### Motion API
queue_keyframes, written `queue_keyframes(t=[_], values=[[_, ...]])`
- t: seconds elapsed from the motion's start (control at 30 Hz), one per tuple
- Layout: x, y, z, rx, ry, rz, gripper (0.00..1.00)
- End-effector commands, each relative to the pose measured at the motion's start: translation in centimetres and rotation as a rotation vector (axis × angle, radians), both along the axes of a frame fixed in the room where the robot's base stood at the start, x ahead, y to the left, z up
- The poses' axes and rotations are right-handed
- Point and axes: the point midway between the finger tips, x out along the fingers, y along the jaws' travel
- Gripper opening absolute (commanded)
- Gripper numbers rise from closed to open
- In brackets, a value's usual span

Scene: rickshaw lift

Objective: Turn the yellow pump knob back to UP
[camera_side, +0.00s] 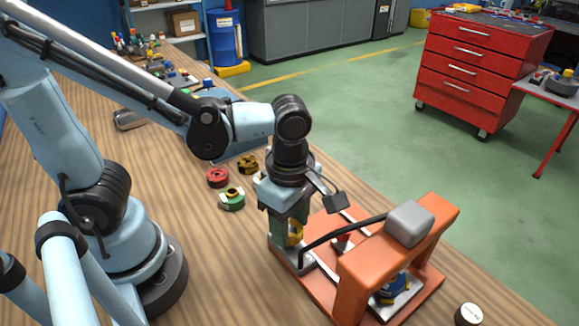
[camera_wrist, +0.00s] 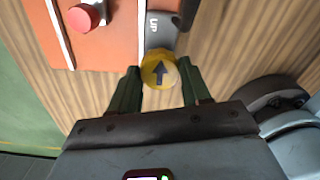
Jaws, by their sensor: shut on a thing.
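The yellow pump knob (camera_wrist: 158,70) sits between the fingers of my gripper (camera_wrist: 160,88) in the wrist view. The dark arrow on its face points toward the UP label (camera_wrist: 154,24) on the grey plate beside it. My gripper is shut on the knob from both sides. In the side view my gripper (camera_side: 290,222) points down, and the yellow knob (camera_side: 295,234) shows partly behind its fingers at the near left corner of the orange lift (camera_side: 352,290).
A red button (camera_wrist: 83,18) stands on the orange base near the knob. A black lever (camera_side: 340,234) runs to a grey block (camera_side: 409,223) on the lift's frame. Several coloured parts (camera_side: 232,199) lie on the wooden table (camera_side: 190,240). A white round object (camera_side: 469,314) is at the front right.

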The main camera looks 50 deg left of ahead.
Motion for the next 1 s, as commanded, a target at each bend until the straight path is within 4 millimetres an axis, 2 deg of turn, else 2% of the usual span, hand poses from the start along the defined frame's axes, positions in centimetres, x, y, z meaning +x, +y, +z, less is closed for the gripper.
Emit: queue_keyframes(t=[0.27, 0.3, 0.43, 0.77, 1.0], values=[[0.0, 0.0, 0.0, -0.001, 0.002, 0.005, 0.17], [0.0, 0.0, 0.0, -0.001, 0.002, 0.005, 0.53], [0.0, 0.0, 0.0, 0.0, 0.001, 0.003, 0.73], [0.0, 0.0, 0.1, 0.0, 0.0, 0.001, 0.73], [0.0, 0.0, 1.9, 0.0, 0.0, 0.001, 0.73]])
